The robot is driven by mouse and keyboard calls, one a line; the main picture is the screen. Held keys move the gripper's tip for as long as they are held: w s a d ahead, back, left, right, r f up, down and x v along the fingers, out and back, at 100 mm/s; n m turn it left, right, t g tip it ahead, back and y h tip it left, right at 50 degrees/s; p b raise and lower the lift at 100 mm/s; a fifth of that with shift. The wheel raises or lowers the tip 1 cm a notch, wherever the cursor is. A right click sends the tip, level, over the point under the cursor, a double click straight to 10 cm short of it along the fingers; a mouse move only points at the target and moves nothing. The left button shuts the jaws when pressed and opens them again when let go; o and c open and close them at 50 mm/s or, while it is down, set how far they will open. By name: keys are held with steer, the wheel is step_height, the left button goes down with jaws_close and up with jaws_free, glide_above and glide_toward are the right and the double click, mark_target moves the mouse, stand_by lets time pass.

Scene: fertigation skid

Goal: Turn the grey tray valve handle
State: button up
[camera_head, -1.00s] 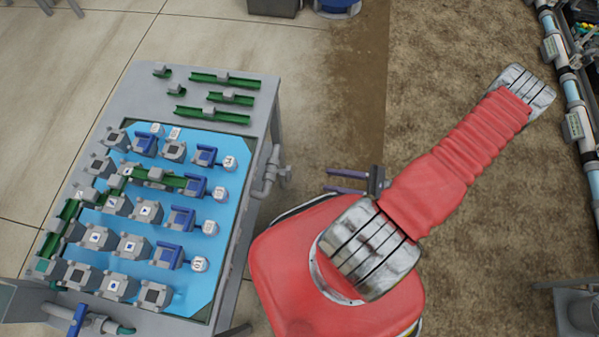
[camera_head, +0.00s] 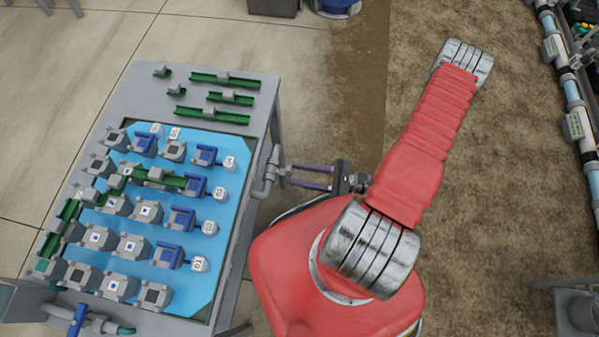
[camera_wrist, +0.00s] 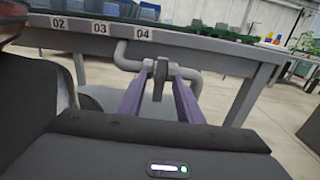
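The grey tray valve (camera_head: 267,174) is a bent grey pipe with a handle on the right side of the tray table in the head view. In the wrist view, the grey handle (camera_wrist: 174,74) stands upright on the pipe below the table edge. My gripper (camera_head: 291,174) has two purple fingers, parallel and spread apart, pointing left at the handle. In the wrist view the fingertips (camera_wrist: 169,76) lie on either side of the handle in the picture. I cannot tell whether they touch it.
The table (camera_head: 150,92) carries a blue tray (camera_head: 222,185) with several grey and blue blocks and green channels. A blue-handled valve (camera_head: 78,318) is at the front left. Number labels sit on the table edge in the wrist view. A table leg (camera_wrist: 245,95) stands right of the handle.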

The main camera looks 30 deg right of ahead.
steer(key=shift+w+a, duration=0.3)
steer(key=shift+a, duration=0.15)
jaws_close()
stand_by(0.5)
